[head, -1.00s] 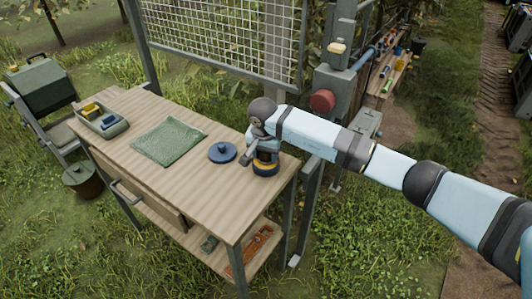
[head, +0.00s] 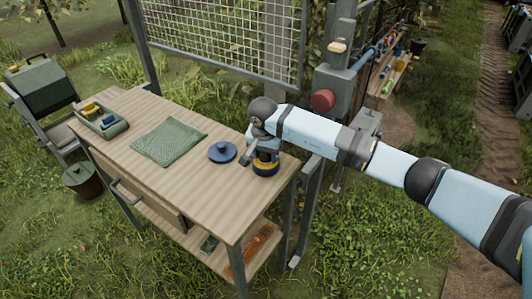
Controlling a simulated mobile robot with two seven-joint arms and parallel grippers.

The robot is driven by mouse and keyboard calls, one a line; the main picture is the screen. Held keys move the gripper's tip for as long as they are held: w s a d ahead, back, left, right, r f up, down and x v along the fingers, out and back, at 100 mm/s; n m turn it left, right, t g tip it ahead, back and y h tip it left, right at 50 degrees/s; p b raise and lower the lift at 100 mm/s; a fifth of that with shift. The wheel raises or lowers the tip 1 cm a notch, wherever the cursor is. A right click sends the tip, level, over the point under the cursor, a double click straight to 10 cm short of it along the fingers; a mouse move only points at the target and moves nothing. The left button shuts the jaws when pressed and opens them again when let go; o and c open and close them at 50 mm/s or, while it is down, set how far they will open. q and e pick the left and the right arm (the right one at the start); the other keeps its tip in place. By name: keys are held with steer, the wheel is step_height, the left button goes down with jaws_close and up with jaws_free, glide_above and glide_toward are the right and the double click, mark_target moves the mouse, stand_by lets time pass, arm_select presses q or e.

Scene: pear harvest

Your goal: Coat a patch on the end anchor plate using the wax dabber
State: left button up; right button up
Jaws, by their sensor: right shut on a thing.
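My right gripper (head: 262,150) is at the right end of the wooden bench, right over a dark round pot with a yellow band (head: 265,168). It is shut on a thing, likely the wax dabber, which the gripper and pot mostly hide. I cannot tell how deep it sits in the pot. A blue round lid with a knob (head: 222,152) lies on the bench left of the pot. A grey post assembly (head: 335,80) with a red disc stands behind the bench's right end; I cannot make out for sure which part is the end anchor plate. My left gripper is not in view.
The bench (head: 190,185) also bears a green cloth (head: 168,141) and a tray (head: 108,128) with yellow and blue things. A mesh panel (head: 225,40) stands behind it. Its front middle is clear. A lower shelf holds an orange tool (head: 250,248).

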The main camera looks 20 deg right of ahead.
steer(key=shift+r+p, duration=0.65)
steer(key=shift+r, duration=0.55)
steer(key=shift+r+p, duration=0.9)
steer(key=shift+r, duration=1.35)
